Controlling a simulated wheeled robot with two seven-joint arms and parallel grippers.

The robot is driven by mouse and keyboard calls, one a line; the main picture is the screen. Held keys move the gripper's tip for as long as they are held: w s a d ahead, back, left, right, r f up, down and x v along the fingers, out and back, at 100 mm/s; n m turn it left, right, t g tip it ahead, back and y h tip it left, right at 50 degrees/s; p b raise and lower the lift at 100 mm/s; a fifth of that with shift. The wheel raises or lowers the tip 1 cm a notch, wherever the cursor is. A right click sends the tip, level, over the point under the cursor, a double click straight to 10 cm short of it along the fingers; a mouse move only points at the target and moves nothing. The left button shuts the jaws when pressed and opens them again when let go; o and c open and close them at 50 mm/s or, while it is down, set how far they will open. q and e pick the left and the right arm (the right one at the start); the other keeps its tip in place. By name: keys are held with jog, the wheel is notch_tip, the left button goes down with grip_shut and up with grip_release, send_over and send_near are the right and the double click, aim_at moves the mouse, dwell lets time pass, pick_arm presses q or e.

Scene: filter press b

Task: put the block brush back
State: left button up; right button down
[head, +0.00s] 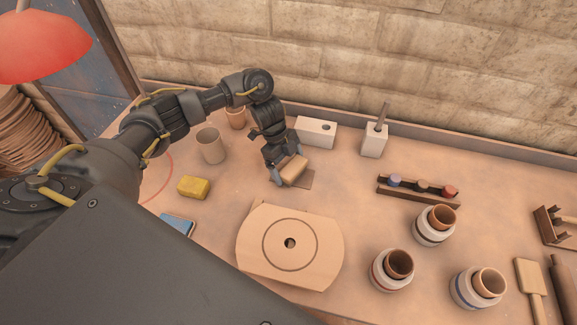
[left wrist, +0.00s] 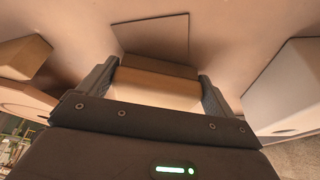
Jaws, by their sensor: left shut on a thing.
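The block brush (head: 295,171) is a tan block with a browner layer on one side. My left gripper (head: 288,169) is shut on it near the middle back of the bench. In the left wrist view the brush (left wrist: 155,88) sits between the two fingers of the gripper (left wrist: 158,90). A thin brown square (head: 306,184) lies flat on the bench, partly hidden by the brush; it also shows in the left wrist view (left wrist: 152,36). I cannot tell whether the brush touches the square or hangs just above it. My right gripper is not in view.
A white block with a hole (head: 314,132) and a white holder (head: 372,145) stand behind. A round-marked wooden board (head: 265,253) lies in front, a yellow sponge (head: 193,187) to the left. A rack of stoppers (head: 410,190) and banded jars (head: 390,270) stand right.

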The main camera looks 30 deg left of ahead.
pick_arm(q)
jog(key=o, duration=0.6)
jog(key=shift+f, duration=0.15)
jog(key=v, duration=1.2)
jog(key=shift+r+p, duration=0.25)
jog(key=shift+p, duration=0.15)
